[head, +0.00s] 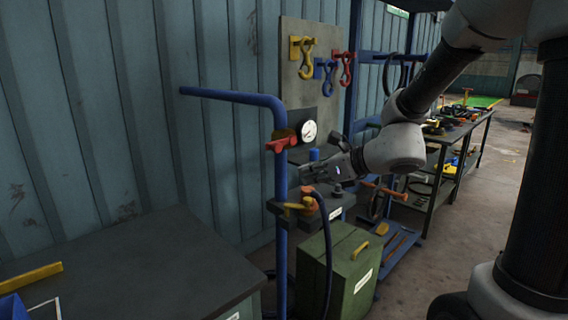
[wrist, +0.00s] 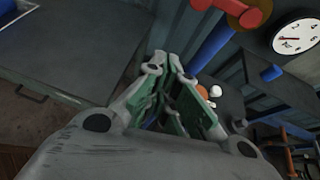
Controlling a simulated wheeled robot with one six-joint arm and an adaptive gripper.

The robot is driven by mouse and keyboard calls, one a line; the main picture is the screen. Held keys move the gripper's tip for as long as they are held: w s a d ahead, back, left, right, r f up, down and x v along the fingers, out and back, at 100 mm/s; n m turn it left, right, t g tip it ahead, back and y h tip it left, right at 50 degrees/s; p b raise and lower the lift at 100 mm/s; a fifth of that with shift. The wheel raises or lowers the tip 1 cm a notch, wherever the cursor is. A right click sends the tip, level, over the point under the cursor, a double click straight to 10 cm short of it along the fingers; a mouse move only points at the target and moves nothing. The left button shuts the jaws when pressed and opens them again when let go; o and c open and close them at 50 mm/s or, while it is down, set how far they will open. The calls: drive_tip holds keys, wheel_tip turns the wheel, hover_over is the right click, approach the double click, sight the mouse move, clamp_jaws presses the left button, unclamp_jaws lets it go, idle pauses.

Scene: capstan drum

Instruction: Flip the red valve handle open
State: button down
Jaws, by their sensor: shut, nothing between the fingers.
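The red valve handle (head: 281,145) sits on the upright blue pipe, left of and below a round white gauge (head: 309,131). It points sideways across the pipe. In the wrist view, a red handle (wrist: 232,6) shows at the top edge, partly cut off by the frame. My gripper (head: 305,175) is shut and empty, to the right of the blue pipe and lower than the red handle. In the wrist view, the fingertips of my gripper (wrist: 168,62) are close together, apart from the handle, which lies above and right of them.
The blue pipe (head: 281,235) bends left at the top. A yellow lever (head: 292,206) and hose stand below my gripper. A green box (head: 345,270) is on the floor. A dark table (head: 150,265) is at front left. Hooks hang on a board (head: 300,85) behind.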

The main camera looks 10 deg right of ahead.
drive_tip(key=m, duration=0.1)
drive_tip(key=w+m, duration=0.1)
drive_tip(key=shift+d+r+m+t, duration=0.1)
drive_tip(key=shift+r+m+t, duration=0.2)
drive_tip(key=shift+m+t, duration=0.1)
drive_tip(key=x, duration=1)
drive_tip(key=r, duration=0.3)
drive_tip(key=shift+w+d+r, duration=0.2)
drive_tip(key=shift+w+r, duration=0.15)
drive_tip(key=shift+r, duration=0.05)
